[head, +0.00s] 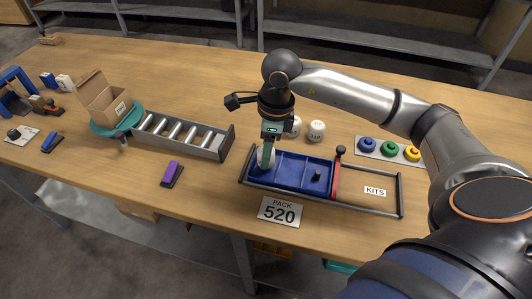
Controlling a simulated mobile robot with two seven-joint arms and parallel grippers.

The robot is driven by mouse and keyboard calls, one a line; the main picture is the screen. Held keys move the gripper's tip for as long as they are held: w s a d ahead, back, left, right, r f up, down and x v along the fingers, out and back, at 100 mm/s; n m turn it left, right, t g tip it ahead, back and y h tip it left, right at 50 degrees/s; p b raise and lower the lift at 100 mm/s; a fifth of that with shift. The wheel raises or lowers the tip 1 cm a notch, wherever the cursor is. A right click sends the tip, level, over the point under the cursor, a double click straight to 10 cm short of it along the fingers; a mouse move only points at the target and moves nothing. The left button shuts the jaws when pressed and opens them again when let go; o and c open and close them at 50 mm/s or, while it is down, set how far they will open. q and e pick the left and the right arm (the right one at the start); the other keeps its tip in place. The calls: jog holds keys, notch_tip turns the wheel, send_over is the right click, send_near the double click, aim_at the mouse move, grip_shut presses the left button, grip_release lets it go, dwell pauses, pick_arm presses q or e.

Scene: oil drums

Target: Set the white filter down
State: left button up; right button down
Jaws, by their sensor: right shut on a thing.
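My right gripper (266,165) points down at the left end of the blue tray (305,163), with its fingers low over the tray floor. It is shut on the white filter, of which little can be made out between the fingers. I cannot tell whether the filter touches the tray floor. Two white cylinders with dark print, a left one (297,127) and a right one (317,130), stand on the table just behind the tray. My left gripper is not in view.
A dark-knobbed piece (317,175) stands in the tray's right part. A red bar (336,181) borders the tray, beside a framed area with a KITS label (375,191). A PACK 520 card (280,212) lies in front. A roller rack (180,137) and open carton (105,103) are left.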

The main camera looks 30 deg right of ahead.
jog(key=shift+f, duration=0.8)
jog(key=shift+f, duration=0.2)
jog(key=shift+c, duration=1.6)
grip_release()
jog(key=shift+r, duration=0.15)
jog(key=r, duration=0.8)
jog(key=s+d+r, duration=0.1)
jog(key=r, duration=0.3)
jog(key=shift+w, duration=0.1)
